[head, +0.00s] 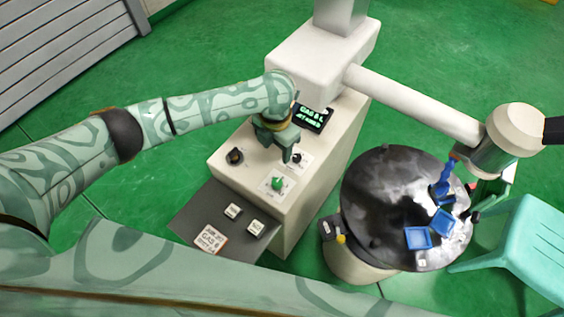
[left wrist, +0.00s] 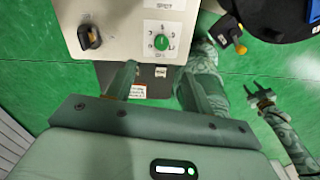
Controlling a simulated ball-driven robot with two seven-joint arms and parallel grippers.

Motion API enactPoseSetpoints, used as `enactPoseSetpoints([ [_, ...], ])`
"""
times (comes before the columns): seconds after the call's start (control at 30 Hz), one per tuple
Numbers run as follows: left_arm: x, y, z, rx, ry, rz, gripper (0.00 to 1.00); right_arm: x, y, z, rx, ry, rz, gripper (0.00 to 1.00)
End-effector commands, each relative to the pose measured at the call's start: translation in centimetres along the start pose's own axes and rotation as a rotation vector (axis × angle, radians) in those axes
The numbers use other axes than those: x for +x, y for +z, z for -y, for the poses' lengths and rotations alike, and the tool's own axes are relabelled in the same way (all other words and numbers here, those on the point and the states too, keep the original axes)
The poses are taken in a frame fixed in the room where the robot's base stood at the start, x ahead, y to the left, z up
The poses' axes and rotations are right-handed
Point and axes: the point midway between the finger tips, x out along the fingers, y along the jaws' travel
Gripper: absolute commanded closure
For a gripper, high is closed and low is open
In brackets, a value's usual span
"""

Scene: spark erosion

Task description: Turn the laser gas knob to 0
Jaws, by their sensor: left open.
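A green knob (head: 277,182) sits on a white dial plate on the cream console top. In the left wrist view the green knob (left wrist: 161,42) is ringed by numbers, too small to read surely. My left gripper (head: 287,153) points down over the console, behind the green knob in the head view. In the left wrist view my left gripper (left wrist: 156,82) has its fingers apart, with nothing between them; the knob shows beyond their tips, not touched. My right gripper (left wrist: 262,98) shows at the right of the left wrist view, fingers apart and empty.
A black knob (head: 235,156) and another black knob (head: 297,157) stand on the console. A lit screen (head: 313,117) shows gas text. A grey shelf (head: 190,220) holds white blocks and a sign (head: 211,239). A round dark table (head: 385,190) carries blue parts.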

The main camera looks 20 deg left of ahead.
Motion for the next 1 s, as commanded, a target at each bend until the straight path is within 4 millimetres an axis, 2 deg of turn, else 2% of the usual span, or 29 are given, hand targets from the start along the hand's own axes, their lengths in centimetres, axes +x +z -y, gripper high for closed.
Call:
enactPoseSetpoints([
  [0.17, 2.4, -0.3, 0.1, 0.004, -0.001, -0.002, 0.48, 0.8, 1.6, 0.5, -0.001, -0.007, 0.022, 0.64],
  [0.4, 9.0, 0.2, -0.1, 0.002, -0.005, -0.009, 0.48, 2.3, 5.7, 1.9, -0.003, -0.025, 0.082, 0.64],
  [0.47, 10.5, 0.3, -0.1, 0.001, -0.004, -0.008, 0.48, 2.9, 5.6, 1.9, -0.002, -0.025, 0.081, 0.64],
  [0.63, 14.0, 0.3, -0.1, 0.002, -0.003, -0.007, 0.48, 4.5, 2.5, 1.0, -0.001, -0.013, 0.033, 0.64],
  [0.7, 15.0, 0.3, -0.1, 0.003, -0.004, -0.006, 0.48, 4.8, 2.0, 0.9, 0.000, -0.011, 0.024, 0.64],
  [0.83, 16.1, 0.3, -0.2, 0.003, -0.003, -0.005, 0.48, 5.1, 2.7, 1.1, 0.000, -0.013, 0.034, 0.64],
  [1.0, 16.4, 0.3, -0.2, 0.003, -0.002, -0.003, 0.48, 5.0, 3.9, 1.4, 0.000, -0.018, 0.052, 0.64],
])
